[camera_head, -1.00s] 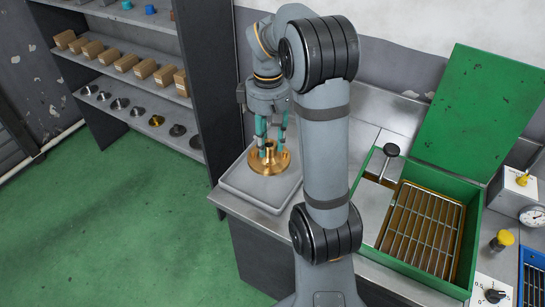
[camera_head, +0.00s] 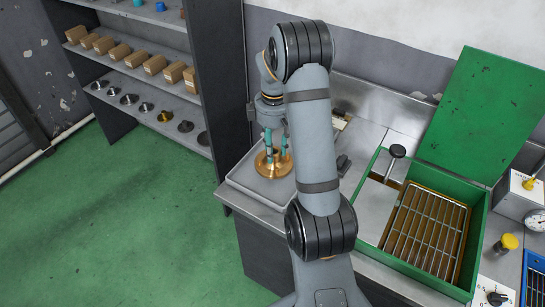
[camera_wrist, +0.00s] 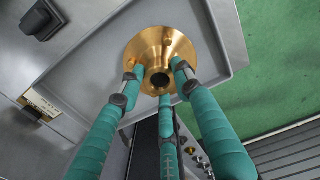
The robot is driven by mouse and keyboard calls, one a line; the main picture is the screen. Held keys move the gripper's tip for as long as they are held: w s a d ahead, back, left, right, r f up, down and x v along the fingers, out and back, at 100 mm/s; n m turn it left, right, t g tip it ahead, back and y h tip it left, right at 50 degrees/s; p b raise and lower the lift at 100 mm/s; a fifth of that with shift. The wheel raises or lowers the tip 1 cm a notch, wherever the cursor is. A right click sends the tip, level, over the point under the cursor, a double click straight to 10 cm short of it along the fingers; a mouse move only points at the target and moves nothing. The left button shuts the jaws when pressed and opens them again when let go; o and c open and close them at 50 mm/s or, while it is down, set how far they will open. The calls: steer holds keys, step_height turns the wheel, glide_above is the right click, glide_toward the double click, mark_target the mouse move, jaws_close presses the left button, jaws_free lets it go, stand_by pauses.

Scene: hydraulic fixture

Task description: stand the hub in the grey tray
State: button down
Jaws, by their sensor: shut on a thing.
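The hub (camera_head: 268,172) is a brass-coloured round flange with a narrower central boss. It is upright, flange down and boss up, over the grey tray (camera_head: 243,187). My gripper (camera_head: 275,153) has teal fingers pointing down and is shut on the hub's boss. In the wrist view the fingers (camera_wrist: 158,84) close around the boss of the hub (camera_wrist: 150,46), with its dark bore between them. The flange lies within the rim of the tray (camera_wrist: 226,35). I cannot tell whether its underside touches the tray floor. My arm hides the tray's right part in the head view.
Right of my arm are a green open box (camera_head: 387,246) with a metal grid, a black-knobbed lever (camera_head: 397,151) and a yellow-capped item (camera_head: 508,242). A small dark block (camera_wrist: 42,20) sits beside the tray. Shelves (camera_head: 150,75) with cartons and metal discs stand left.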

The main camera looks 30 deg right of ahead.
steer(key=shift+w+a+f, duration=0.1)
steer(key=shift+a+f, duration=0.15)
steer(key=shift+f, duration=0.15)
steer(key=shift+f+p, duration=0.3)
steer(key=shift+f, duration=1.4)
steer(key=shift+f, duration=0.2)
steer(key=c, duration=1.2)
jaws_free()
step_height(320, 180, up, 12)
steer(key=shift+r, duration=0.25)
